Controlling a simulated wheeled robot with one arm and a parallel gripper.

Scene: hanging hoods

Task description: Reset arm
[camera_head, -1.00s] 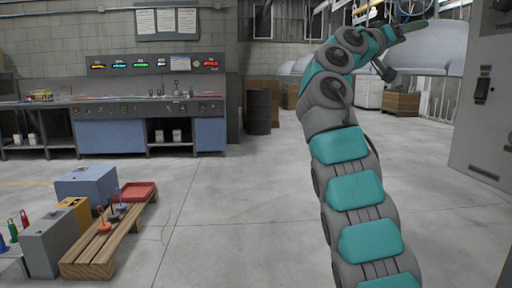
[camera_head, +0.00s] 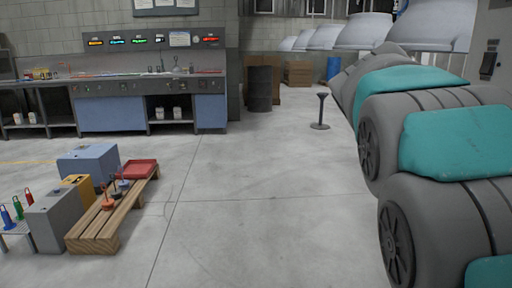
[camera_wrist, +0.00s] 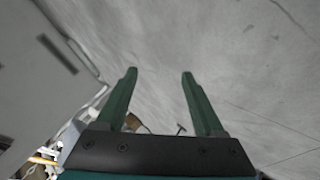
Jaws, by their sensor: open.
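My gripper (camera_wrist: 159,75) shows in the wrist view with its two green fingers apart and nothing between them. Pale grey floor or wall surface lies behind the fingers. In the head view my arm fills the right side, bent and close to the camera, and its gripper end is hidden from that view.
A low wooden pallet (camera_head: 88,232) with a red tray (camera_head: 138,168) stands at left beside a blue box (camera_head: 88,163) and a grey box (camera_head: 58,222). A workbench (camera_head: 110,90) lines the back wall. White hoods (camera_head: 364,30) hang at upper right. The middle floor is clear.

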